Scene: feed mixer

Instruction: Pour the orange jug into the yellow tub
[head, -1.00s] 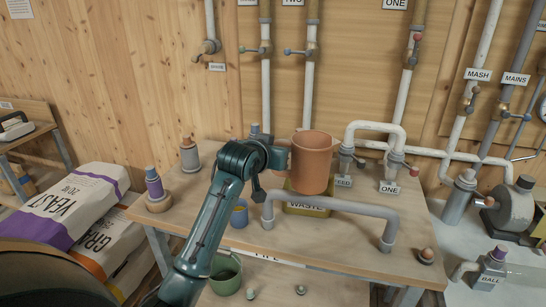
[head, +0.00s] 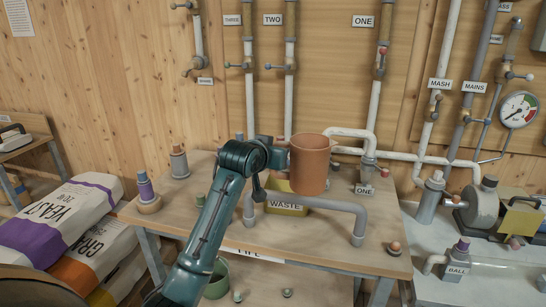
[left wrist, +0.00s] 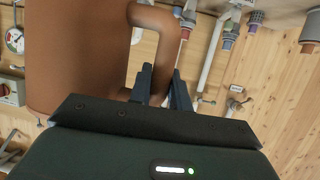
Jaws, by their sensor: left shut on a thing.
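The orange jug (head: 310,164) is upright in the head view, held above the back middle of the bench. My left gripper (head: 281,152) is to its left and shut on its handle, which is largely hidden behind the jug and arm in that view. In the left wrist view the orange jug (left wrist: 75,55) fills the left side, with its handle between the fingers of my left gripper (left wrist: 160,85). The yellow tub (head: 287,205), labelled WASTE, stands on the bench below the jug, partly behind a grey pipe. My right gripper is not in view.
The grey bent pipe (head: 310,199) arches in front of the tub. Upright pipes and valves line the back wall. A green mug (head: 216,278) is below. Sacks (head: 62,220) lie at the left.

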